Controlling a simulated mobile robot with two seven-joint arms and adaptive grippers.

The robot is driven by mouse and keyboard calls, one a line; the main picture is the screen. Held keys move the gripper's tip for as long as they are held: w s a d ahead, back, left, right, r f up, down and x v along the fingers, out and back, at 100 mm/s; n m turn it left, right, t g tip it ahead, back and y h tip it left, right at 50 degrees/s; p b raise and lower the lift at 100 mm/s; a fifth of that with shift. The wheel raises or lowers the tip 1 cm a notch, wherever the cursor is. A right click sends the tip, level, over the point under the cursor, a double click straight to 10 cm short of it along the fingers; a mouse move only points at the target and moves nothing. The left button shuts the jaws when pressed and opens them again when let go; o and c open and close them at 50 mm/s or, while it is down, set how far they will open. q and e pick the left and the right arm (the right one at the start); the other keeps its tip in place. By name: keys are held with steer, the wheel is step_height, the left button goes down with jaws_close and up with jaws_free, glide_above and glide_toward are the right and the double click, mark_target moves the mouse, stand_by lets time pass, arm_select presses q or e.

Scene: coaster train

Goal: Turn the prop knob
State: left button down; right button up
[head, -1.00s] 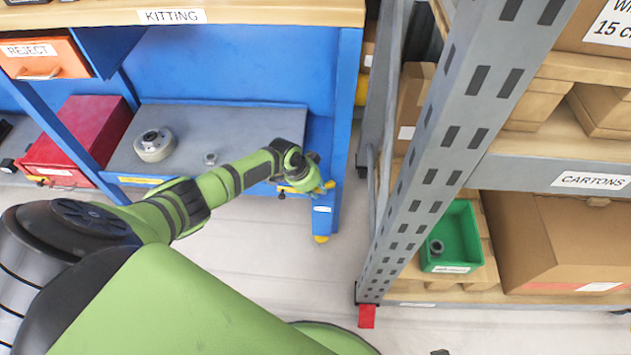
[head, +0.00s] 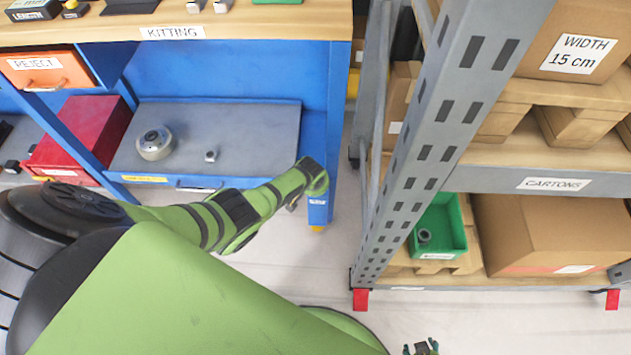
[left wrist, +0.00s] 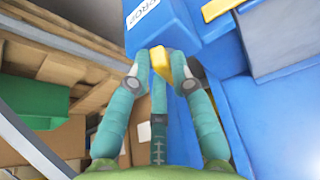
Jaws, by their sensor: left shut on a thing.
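The yellow prop knob (left wrist: 161,62) shows in the left wrist view, on the blue bench below the white PROP label (left wrist: 146,13). My left gripper (left wrist: 161,78) is shut on the knob, with teal fingers on both sides of it.
A grey shelf upright (head: 440,120) stands right of the bench, with a gap between. The rack holds a green bin (head: 455,228) and cartons (head: 540,230). A red box (head: 80,135) and a round grey part (head: 154,144) are under the bench. The floor in front is clear.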

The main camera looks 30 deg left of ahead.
arm_select(q)
steer(key=shift+w+d+n, duration=0.15)
steer(key=shift+d+n, duration=0.15)
steer(key=shift+n, duration=0.3)
steer(key=shift+n+y, duration=0.3)
steer(key=c, duration=1.1)
jaws_free()
steer(key=shift+a, duration=0.1)
steer(key=shift+r, duration=0.1)
steer(key=v, duration=1.1)
steer(key=shift+r, duration=0.35)
